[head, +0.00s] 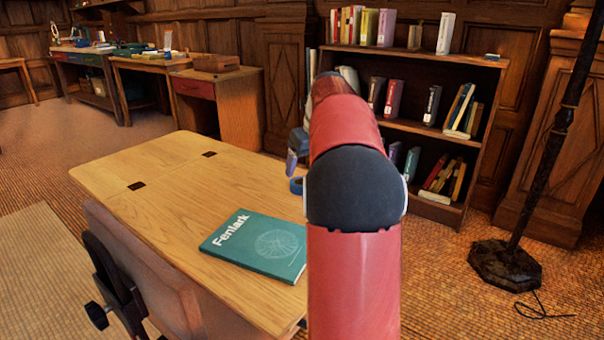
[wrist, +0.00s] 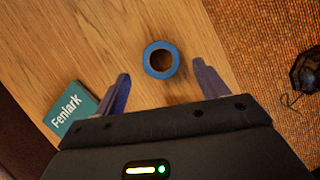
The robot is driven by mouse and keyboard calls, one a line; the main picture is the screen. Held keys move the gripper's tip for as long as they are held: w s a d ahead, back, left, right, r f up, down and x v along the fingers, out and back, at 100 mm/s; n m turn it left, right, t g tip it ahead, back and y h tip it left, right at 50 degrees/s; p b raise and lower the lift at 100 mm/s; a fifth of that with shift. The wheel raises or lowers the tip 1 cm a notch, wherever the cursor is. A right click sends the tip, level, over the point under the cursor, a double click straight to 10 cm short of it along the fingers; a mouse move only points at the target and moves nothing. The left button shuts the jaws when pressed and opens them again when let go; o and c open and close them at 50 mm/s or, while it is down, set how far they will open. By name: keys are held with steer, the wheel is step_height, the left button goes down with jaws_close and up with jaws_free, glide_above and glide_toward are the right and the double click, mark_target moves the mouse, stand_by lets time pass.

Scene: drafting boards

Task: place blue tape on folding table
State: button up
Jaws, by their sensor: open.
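The blue tape (wrist: 148,62) is a small roll with a brown core. In the wrist view it lies flat on the wooden folding table (wrist: 80,40), ahead of and between my fingers. In the head view the blue tape (head: 296,185) shows only in part, beside my red arm. The folding table (head: 165,170) has a light wood top with dark hinges. My gripper (wrist: 160,88) is open, one finger to each side of the tape's line, with nothing seen between the fingertips. In the head view my arm hides most of the gripper (head: 292,162).
A teal "Fenlark" book (head: 258,246) lies on the table's near part. A chair (head: 150,265) stands at the table's near left edge. A bookcase (head: 440,85) stands behind, and a dark lamp stand (head: 505,265) at right. Much of the tabletop is bare.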

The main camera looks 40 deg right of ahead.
steer(key=v, duration=0.6)
steer(key=shift+p, duration=0.4)
steer(key=shift+s+r, duration=0.1)
steer(key=shift+s, duration=0.05)
